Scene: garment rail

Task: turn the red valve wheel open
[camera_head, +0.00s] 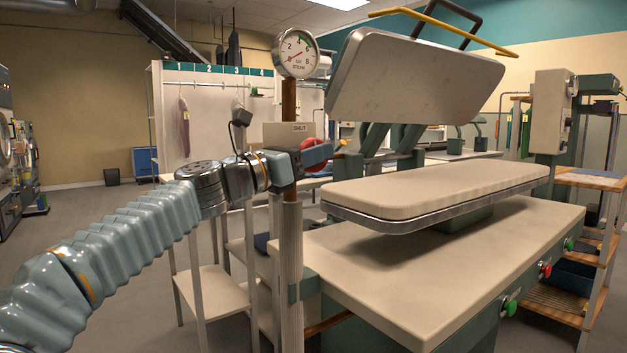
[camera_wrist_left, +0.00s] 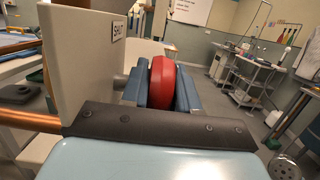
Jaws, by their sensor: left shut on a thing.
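The red valve wheel (camera_wrist_left: 162,82) shows in the left wrist view between the two blue fingers of my left gripper (camera_wrist_left: 161,85). The fingers are shut on its rim. In the head view, my left gripper (camera_head: 318,155) reaches the valve from the left, and part of the red wheel (camera_head: 311,143) shows above and behind its fingers. A pale plate marked SHUT (camera_head: 288,132) stands beside the wheel, and it also fills the left of the wrist view (camera_wrist_left: 85,60). A round steam gauge (camera_head: 297,54) sits on the pipe above. My right gripper is not in view.
A steam press with a raised upper plate (camera_head: 400,75) and a padded lower board (camera_head: 435,190) stands right of the valve. Its pale table (camera_head: 400,270) spreads below. A vertical pipe (camera_head: 290,250) runs beneath my gripper. Open floor (camera_head: 120,215) lies to the left.

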